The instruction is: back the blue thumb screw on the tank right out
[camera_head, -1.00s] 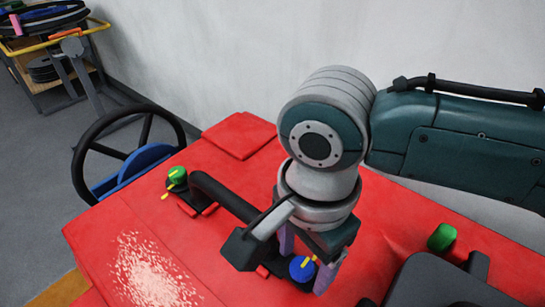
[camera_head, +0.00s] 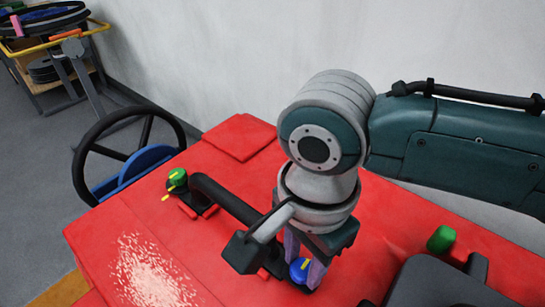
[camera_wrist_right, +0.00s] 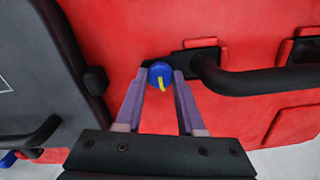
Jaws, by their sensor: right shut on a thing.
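The blue thumb screw (camera_head: 299,270) with a yellow mark sits on the red tank (camera_head: 225,250), at the near end of a black handle bar. It also shows in the right wrist view (camera_wrist_right: 161,75), between the purple fingertips. My right gripper (camera_head: 305,272) points down from above and is shut on the screw's head, one finger on each side. In the right wrist view the gripper (camera_wrist_right: 160,82) has its fingertips against the screw's sides. The screw's shaft is hidden. My left gripper does not show.
A black handle bar (camera_head: 228,197) runs from the screw to a green knob (camera_head: 177,178). Another green knob (camera_head: 441,239) stands at the right beside a dark grey seat-like part (camera_head: 430,280). A black steering wheel (camera_head: 90,165) is at the left. A white wall is behind.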

